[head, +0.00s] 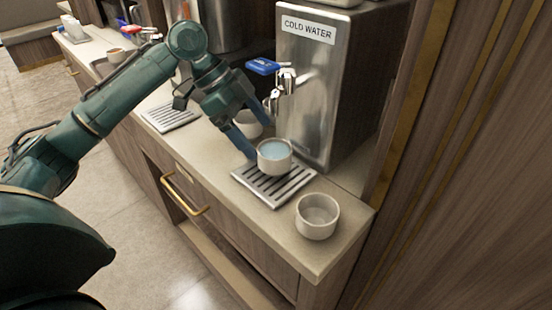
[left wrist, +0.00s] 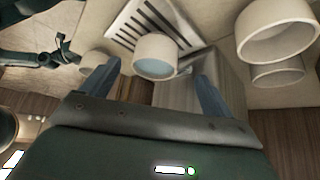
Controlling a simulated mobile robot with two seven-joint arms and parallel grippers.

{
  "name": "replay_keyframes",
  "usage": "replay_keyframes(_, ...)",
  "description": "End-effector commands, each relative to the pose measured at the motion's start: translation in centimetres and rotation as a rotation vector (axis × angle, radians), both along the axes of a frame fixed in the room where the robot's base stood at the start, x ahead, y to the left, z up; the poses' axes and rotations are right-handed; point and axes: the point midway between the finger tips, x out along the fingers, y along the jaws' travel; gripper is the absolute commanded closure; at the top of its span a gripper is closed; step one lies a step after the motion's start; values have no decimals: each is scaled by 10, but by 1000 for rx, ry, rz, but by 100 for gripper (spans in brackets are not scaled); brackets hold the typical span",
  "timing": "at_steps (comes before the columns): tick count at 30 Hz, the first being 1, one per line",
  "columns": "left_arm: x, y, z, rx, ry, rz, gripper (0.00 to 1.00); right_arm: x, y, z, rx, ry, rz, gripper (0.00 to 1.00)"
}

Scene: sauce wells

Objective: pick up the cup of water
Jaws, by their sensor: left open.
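The cup of water (head: 273,166) is a pale round cup with bluish water in it. It stands upright on the slotted drip tray (head: 242,179) below the cold water tap (head: 286,82). My left gripper (head: 260,137) is open, just behind and left of the cup, with its fingers pointing toward it. In the left wrist view, the cup of water (left wrist: 154,47) appears between and beyond the fingertips of my left gripper (left wrist: 158,68). I cannot tell whether either finger touches it. My right gripper is in neither view.
An empty cup (head: 317,224) stands near the counter's front right corner. Another pale cup (head: 250,126) is partly hidden behind my left gripper. The steel cold water dispenser (head: 318,95) stands close behind the tray. A second drip tray (head: 170,116) lies farther left.

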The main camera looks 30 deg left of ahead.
Motion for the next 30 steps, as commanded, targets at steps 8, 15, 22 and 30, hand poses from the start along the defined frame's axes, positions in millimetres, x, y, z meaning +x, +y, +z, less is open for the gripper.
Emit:
replay_keyframes(8, 3, -13, -20, -1, -1, 1, 13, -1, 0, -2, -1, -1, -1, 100)
replay_keyframes(15, 0, -31, -42, 0, 2, -1, 13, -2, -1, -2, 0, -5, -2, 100)
replay_keyframes(22, 4, -43, -61, 1, -2, 2, 13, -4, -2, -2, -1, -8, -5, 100)
replay_keyframes(30, 4, -43, -60, 1, -2, 2, 22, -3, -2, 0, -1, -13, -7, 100)
